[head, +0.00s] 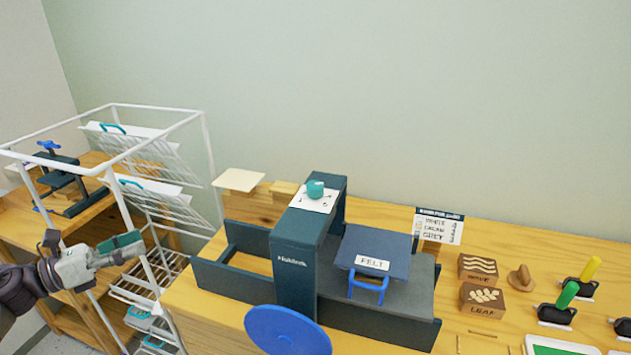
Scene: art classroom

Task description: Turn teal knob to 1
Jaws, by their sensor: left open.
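The teal knob (315,189) sits on a white dial plate (312,200) on top of the dark press (296,255). The plate carries small marks, too small to read, so the knob's setting cannot be told. My left gripper (137,244) is at the left of the view, in front of the white wire rack, well left of the knob and lower in the picture. It is open and touches nothing that I can make out. My right gripper is not in view.
A white wire drying rack (205,130) stands between my left gripper and the wall. The press has a blue wheel (287,331) and a felt pad (372,252). Stamp blocks (482,299) and coloured-handled tools lie right. Space above the press is clear.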

